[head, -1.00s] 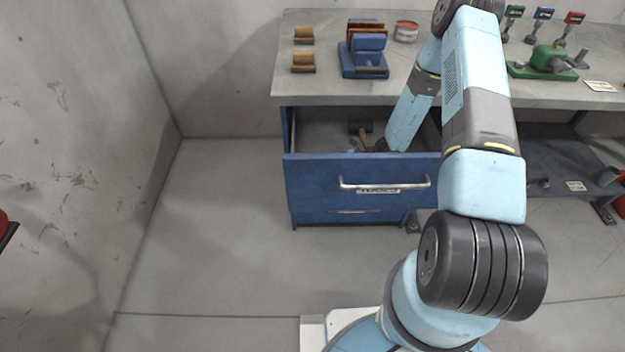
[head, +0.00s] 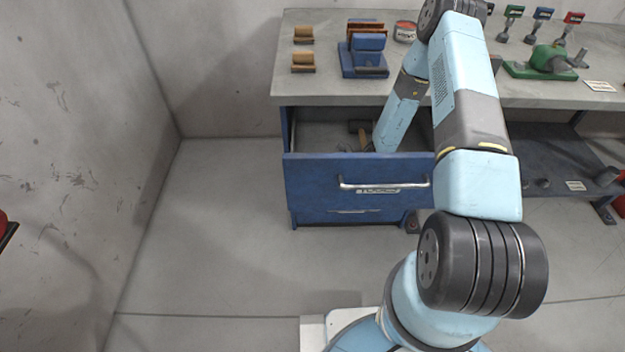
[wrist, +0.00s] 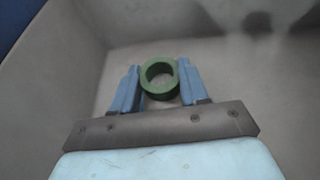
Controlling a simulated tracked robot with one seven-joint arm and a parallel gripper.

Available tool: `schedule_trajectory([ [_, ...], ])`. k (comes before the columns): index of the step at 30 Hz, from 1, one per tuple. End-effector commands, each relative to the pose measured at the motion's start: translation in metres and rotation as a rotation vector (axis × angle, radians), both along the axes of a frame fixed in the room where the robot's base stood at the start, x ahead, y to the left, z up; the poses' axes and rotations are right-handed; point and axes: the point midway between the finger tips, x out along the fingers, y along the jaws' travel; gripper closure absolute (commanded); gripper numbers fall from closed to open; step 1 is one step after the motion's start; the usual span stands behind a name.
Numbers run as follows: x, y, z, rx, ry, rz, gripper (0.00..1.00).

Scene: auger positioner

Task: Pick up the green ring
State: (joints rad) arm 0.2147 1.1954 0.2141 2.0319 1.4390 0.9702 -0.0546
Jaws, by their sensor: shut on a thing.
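The green ring (wrist: 160,94) sits between the two blue fingers of my gripper (wrist: 158,67) in the wrist view. The gripper is shut on it, with a finger against each side and the hole facing the camera. Around it are the grey floor and walls of the open blue drawer (head: 310,172). In the head view my arm reaches down into this drawer. The drawer front and my arm hide the gripper and the ring there.
The grey workbench top (head: 430,92) overhangs the drawer.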

Motion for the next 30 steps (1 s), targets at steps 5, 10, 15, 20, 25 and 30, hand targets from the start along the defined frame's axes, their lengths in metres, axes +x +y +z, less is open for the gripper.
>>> schedule_trajectory([
  [5,0.0,0.0,0.0,-0.001,0.0,0.0,0.82],
  [10,0.0,0.0,0.0,-0.001,0.0,0.0,0.96],
  [15,0.0,0.0,0.001,-0.001,0.0,0.0,0.96],
  [20,0.001,-0.001,0.013,-0.001,-0.004,-0.001,0.96],
  [25,0.001,-0.001,0.039,-0.001,-0.003,-0.001,0.96],
  [30,0.001,0.0,0.067,0.0,-0.003,0.001,0.96],
])
